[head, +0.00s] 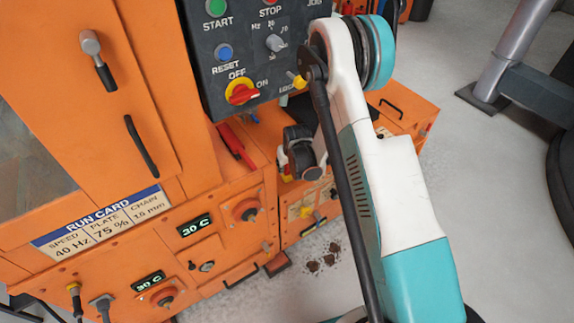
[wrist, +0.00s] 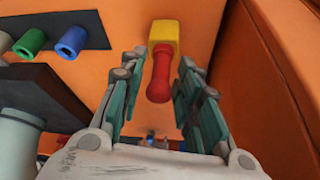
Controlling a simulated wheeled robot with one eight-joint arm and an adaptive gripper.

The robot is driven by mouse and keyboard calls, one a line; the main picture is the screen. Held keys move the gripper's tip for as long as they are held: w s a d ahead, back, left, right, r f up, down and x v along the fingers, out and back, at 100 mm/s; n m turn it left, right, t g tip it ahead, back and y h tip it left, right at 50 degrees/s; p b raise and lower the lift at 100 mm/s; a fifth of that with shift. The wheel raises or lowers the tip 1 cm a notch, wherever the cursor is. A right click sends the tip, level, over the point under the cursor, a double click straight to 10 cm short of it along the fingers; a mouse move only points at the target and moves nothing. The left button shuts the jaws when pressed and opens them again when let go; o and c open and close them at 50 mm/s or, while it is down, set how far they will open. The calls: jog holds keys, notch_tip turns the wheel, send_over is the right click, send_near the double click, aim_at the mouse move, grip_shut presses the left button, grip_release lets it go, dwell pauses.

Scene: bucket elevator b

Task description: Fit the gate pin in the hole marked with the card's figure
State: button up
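In the wrist view, a red rounded peg or handle (wrist: 159,78) sticks out from a yellow block (wrist: 164,36) on an orange face. I cannot tell for sure whether it is the gate pin. My gripper (wrist: 163,60) is open, with one finger on each side of the red piece and visible gaps on both sides. In the head view, my arm largely hides the gripper. No hole with a readable figure shows.
Blue (wrist: 72,42) and green (wrist: 31,43) tubes sit on a dark strip left of my gripper. A dark control panel (head: 235,60) with buttons and a red-yellow switch (head: 242,93) stands near my arm. The grey floor (head: 480,200) at right is mostly clear.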

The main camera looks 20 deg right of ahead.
grip_shut()
jog(key=shift+r, duration=0.75)
dwell(0.5)
jog(key=shift+r+p, duration=1.45)
jog(key=shift+r, duration=1.15)
jog(key=shift+r+p, duration=0.85)
jog(key=shift+r, duration=1.15)
jog(key=shift+d, duration=0.1)
